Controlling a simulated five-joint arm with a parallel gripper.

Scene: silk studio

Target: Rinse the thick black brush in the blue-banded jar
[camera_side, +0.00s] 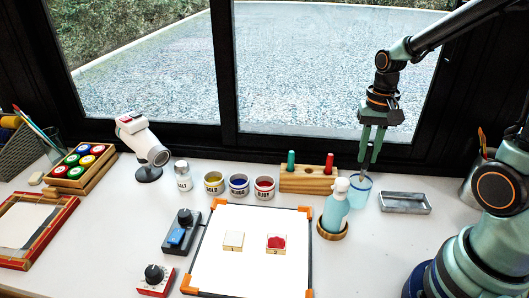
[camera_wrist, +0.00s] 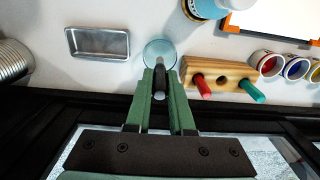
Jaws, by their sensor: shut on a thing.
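My gripper (camera_side: 369,158) points down above the blue-banded jar (camera_side: 360,193), a clear cup with a blue rim near the window. In the wrist view the fingers (camera_wrist: 160,85) are shut on the thick black brush (camera_wrist: 159,80), which stands between them. The brush reaches down to the jar's mouth, seen in the wrist view (camera_wrist: 153,45) just beyond the fingertips. The lower end of the brush is hard to make out, so I cannot tell how deep it sits.
A wooden brush block (camera_side: 310,184) with green and red brushes stands left of the jar. A metal tray (camera_side: 404,203) lies to the right. The window frame is close behind.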

